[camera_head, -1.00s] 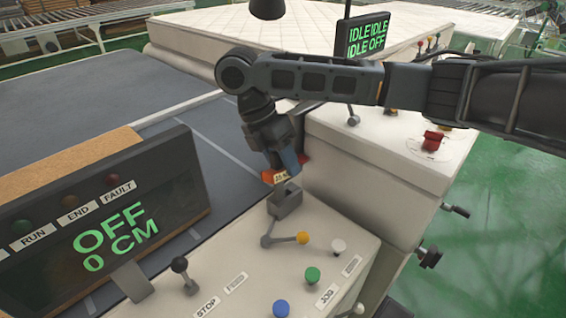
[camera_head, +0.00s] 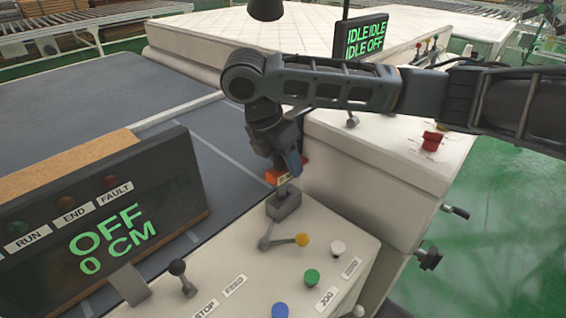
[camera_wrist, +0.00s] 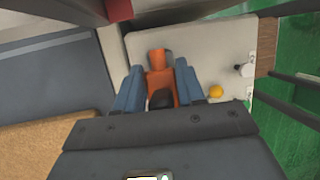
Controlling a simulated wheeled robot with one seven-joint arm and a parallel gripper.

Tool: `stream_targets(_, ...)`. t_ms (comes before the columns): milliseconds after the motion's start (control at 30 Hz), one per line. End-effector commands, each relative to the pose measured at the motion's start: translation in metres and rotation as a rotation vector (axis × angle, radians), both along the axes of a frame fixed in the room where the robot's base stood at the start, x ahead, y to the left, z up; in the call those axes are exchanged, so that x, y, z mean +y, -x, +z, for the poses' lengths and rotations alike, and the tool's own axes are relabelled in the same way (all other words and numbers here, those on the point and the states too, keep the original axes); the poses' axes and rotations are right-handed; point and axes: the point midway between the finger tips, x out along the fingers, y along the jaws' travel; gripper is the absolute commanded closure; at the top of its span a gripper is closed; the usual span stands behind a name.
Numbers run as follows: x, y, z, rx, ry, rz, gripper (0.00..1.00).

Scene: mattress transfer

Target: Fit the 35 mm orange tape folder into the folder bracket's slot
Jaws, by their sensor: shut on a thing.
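The orange tape folder (camera_head: 277,176) is between the fingers of my gripper (camera_head: 288,168), above the grey folder bracket (camera_head: 284,205) on the white control panel. In the wrist view my gripper (camera_wrist: 160,88) is shut on the orange folder (camera_wrist: 158,72), with a blue finger on each side. A grey part shows at the folder's far end in that view. In the head view a thin grey piece spans the small space between folder and bracket. I cannot tell whether the folder touches the bracket, and the slot itself is hidden.
A lever with a yellow knob (camera_head: 302,239) sits just in front of the bracket. White, green and blue knobs and a black-knobbed lever (camera_head: 177,267) stand nearer. A display reading OFF, 0 CM (camera_head: 118,240) stands left. A white raised cabinet (camera_head: 385,165) rises close on the right.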

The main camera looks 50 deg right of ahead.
Motion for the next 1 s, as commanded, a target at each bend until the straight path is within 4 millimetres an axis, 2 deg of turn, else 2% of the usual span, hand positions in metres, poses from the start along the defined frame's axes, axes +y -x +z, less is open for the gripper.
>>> stream_targets(500,-0.0059,0.0041,-0.0006,-0.151,0.096,0.006,1.00)
stream_targets(1000,-0.0062,0.0042,0.0003,-0.160,0.101,0.006,1.00)
